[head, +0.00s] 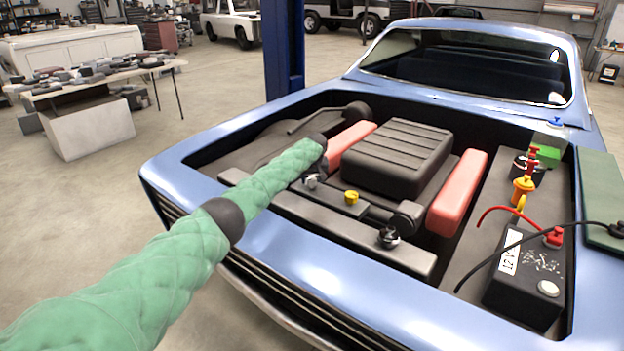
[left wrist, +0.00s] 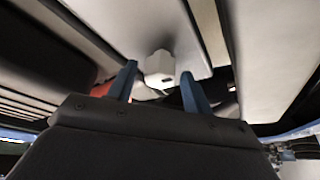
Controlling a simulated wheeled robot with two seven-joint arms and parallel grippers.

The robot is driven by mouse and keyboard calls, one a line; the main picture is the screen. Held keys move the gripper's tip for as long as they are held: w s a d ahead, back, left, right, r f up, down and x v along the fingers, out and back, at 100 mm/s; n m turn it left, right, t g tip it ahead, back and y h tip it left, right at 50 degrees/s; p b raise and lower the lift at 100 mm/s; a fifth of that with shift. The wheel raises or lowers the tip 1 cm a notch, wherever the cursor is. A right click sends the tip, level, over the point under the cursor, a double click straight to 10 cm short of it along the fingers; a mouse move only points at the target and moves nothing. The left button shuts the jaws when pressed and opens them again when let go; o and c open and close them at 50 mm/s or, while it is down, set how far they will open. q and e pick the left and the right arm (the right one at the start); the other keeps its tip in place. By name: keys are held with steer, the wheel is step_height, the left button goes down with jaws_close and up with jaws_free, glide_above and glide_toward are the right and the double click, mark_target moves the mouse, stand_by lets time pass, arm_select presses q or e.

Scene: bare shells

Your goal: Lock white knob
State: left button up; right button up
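The white knob (left wrist: 160,66) shows in the left wrist view, ahead of and between the two blue fingers of my left gripper (left wrist: 158,80). The fingers are apart, with a gap on each side of the knob, so the gripper is open. I cannot tell how deep the knob sits between them. In the head view a small pale knob (head: 311,182) stands on the dark bar at the front of the engine bay, just below the dark end of my left arm. The fingers are hidden there. My right gripper is not in view.
Behind are the ribbed engine cover (head: 398,155) and red blocks (head: 457,190). A battery (head: 525,280) with cables is at right. The blue car front (head: 330,290) edges the bay.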

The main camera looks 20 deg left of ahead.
arm_select(q)
steer(key=c, duration=0.7)
steer(key=shift+c, duration=0.2)
